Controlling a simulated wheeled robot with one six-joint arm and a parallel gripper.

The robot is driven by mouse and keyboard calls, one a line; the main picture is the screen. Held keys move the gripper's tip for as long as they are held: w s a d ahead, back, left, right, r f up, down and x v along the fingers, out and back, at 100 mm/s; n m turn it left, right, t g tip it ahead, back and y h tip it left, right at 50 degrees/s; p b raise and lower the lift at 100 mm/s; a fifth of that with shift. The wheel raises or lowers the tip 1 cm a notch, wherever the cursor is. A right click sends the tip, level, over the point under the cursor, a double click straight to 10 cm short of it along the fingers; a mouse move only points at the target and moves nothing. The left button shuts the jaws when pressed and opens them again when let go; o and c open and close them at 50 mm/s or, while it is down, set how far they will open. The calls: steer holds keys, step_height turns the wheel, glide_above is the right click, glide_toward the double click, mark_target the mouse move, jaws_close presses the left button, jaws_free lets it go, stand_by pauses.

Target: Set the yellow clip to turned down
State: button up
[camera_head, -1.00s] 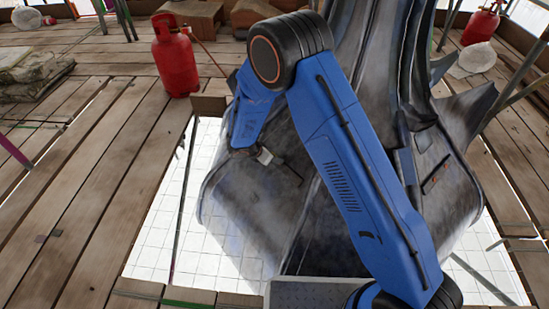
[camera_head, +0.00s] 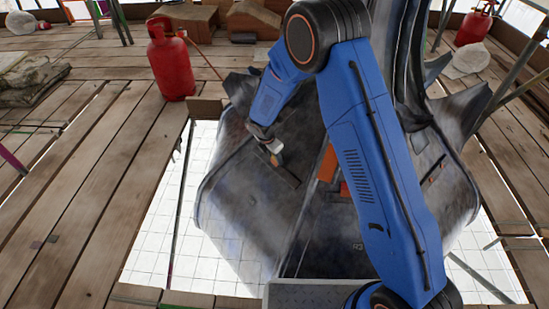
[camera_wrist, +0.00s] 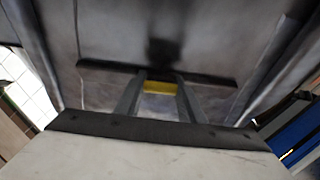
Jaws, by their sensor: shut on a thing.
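The yellow clip (camera_wrist: 160,87) shows in the wrist view as a short yellow piece between the two fingers of my gripper (camera_wrist: 160,79). The gripper is shut on it. The clip sits at a dark bar (camera_wrist: 212,77) that runs across the grey metal face. In the head view my gripper (camera_head: 274,157) is at the left sloping face of the spire base (camera_head: 245,215), by the same dark bar (camera_head: 288,178). The fingers hide most of the clip there, and I cannot tell which way it is turned.
A red gas cylinder (camera_head: 171,62) stands on the plank deck (camera_head: 75,190) at the left. An open gap with white tiles below (camera_head: 165,240) lies beside the spire base. An orange piece (camera_head: 327,165) shows on the spire behind my arm. Another red cylinder (camera_head: 474,27) stands back right.

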steer(key=shift+w, duration=0.1)
stand_by(0.3)
steer(key=o, duration=1)
steer(key=shift+o, duration=0.2)
steer(key=v, duration=1.7)
steer(key=shift+r, duration=0.2)
steer(key=shift+c, duration=0.2)
